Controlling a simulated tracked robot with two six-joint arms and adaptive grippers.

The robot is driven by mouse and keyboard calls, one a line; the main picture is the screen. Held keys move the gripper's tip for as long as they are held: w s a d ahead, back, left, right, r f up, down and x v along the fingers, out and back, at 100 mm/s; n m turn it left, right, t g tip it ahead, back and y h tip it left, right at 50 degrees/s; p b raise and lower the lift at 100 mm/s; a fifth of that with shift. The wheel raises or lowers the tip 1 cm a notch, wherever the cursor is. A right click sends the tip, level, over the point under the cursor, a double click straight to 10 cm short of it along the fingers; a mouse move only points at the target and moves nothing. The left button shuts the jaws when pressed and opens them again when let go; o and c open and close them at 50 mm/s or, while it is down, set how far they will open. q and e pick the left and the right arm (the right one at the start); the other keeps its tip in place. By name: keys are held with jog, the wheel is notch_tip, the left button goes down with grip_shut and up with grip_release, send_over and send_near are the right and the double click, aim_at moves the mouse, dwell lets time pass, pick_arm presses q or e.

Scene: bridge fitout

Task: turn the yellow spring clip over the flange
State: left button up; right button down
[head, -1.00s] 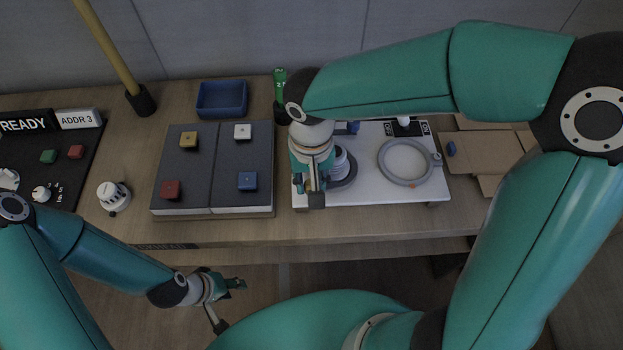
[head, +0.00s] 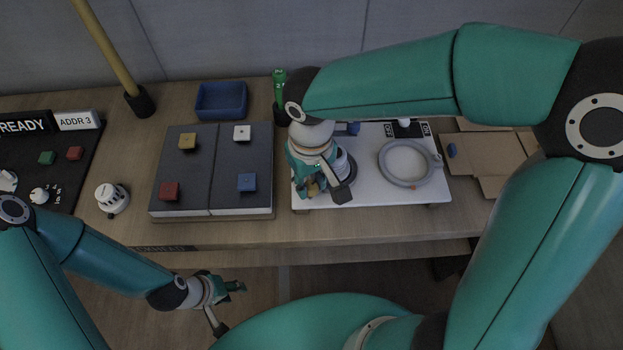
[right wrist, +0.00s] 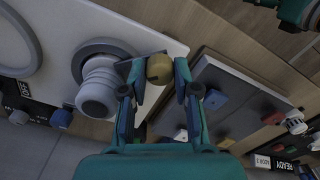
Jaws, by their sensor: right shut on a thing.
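My right gripper (head: 315,187) is over the left part of a white panel (head: 375,198), shut on the yellow spring clip (right wrist: 160,68). In the right wrist view the clip shows as a rounded, dull yellow piece between the fingertips; its lower part is hidden. Beside it stands a white ribbed fitting (right wrist: 98,88) with a dark grey round flange (right wrist: 88,50) at its base. Whether the clip touches the flange I cannot tell. In the head view my gripper and wrist partly cover the fitting. My left gripper (head: 228,303) is open and empty, in front of the table edge.
A grey hose ring (head: 405,185) lies on the panel's right part. Left of the panel is a dark board (head: 212,170) with coloured blocks. A blue tray (head: 221,115) and a green-topped holder (head: 280,95) stand behind. Brown cardboard pieces (head: 490,165) lie at the right.

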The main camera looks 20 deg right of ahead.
aim_at(311, 185)
jog(key=shift+w+r, duration=0.1)
jog(key=c, duration=0.9)
grip_release()
jog(key=shift+o, duration=0.2)
notch_tip(311, 185, up, 12)
